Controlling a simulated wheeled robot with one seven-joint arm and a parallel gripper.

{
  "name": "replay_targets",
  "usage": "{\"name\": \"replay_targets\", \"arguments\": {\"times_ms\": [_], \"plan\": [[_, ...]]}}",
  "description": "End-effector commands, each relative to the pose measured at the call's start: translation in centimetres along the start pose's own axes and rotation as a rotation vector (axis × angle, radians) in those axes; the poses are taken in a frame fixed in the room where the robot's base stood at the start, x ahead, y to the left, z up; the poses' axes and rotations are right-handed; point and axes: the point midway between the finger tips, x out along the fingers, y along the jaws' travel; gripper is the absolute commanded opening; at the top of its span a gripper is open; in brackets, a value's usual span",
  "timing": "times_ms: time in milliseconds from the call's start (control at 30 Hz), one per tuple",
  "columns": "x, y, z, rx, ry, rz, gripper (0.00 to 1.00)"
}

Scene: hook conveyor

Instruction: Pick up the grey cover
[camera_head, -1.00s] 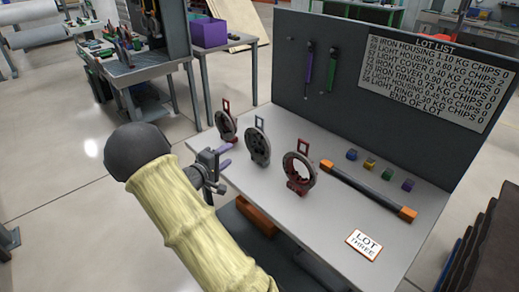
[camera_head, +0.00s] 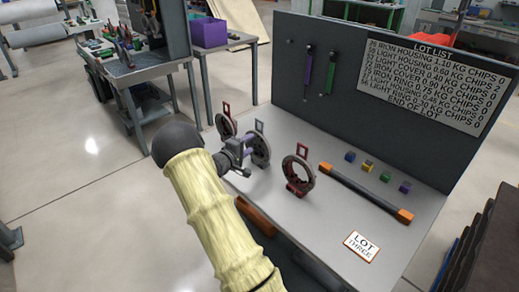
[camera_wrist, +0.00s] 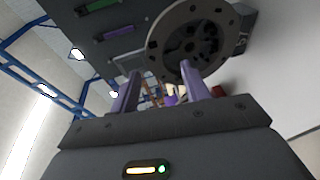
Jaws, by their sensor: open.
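The grey cover (camera_head: 262,148), a round disc with a frame-like loop on top, stands upright on the table between two red-based ring parts. My gripper (camera_head: 246,160) is open at its left side, with the purple fingers close to it. In the wrist view the cover's holed disc (camera_wrist: 216,22) fills the upper middle. My gripper (camera_wrist: 160,72) shows there with its fingers apart; the right finger overlaps the disc's lower edge and the left one lies left of it. I cannot tell whether they touch. The gripper partly hides the cover in the head view.
A red-based ring part (camera_head: 298,174) stands right of the cover and another (camera_head: 225,124) behind it to the left. A dark bar with orange ends (camera_head: 365,192), small coloured blocks (camera_head: 367,166) and a lot card (camera_head: 362,246) lie farther right. A dark panel (camera_head: 420,130) rises behind.

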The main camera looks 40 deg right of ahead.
Motion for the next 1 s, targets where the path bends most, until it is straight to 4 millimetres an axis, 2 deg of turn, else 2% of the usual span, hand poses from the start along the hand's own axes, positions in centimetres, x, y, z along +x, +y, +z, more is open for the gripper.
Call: {"name": "replay_targets", "arguments": {"times_ms": [333,533,700,1000], "plan": [[0.4,0.2,-0.1,0.0,-0.001,0.0,0.47],[3.0,0.9,-0.4,0.0,-0.002,0.001,0.47],[5.0,0.6,-0.5,0.0,-0.001,0.0,0.47],[5.2,0.5,-0.5,0.0,0.0,0.0,0.47]]}}
